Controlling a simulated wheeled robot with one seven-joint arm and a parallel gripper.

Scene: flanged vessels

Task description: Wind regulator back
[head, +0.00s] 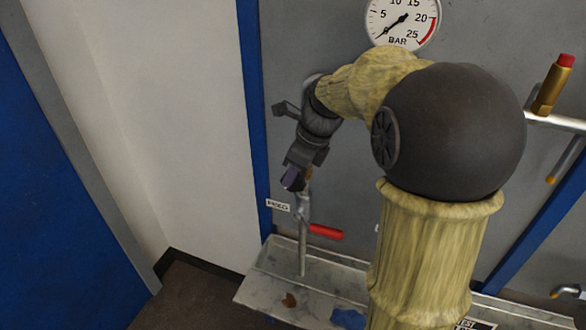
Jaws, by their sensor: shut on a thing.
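My gripper (293,178) reaches down at the left of the grey panel, below and left of the gauge. Its jaws are shut at the top of a small fitting, which I take to be the regulator (307,174); a little brass colour shows beside the fingers. The jaws and my wrist hide most of it, so its knob cannot be made out. The round pressure gauge (403,20), marked BAR, has its needle pointing to the lower left, near the bottom of the scale.
A pipe (303,245) with a red lever (326,231) stands below the gripper, beside a "FEED" label (278,206). A stained metal ledge (270,280) runs underneath. A red-capped brass valve (553,85) is at right. Blue frame posts (254,100) bound the panel.

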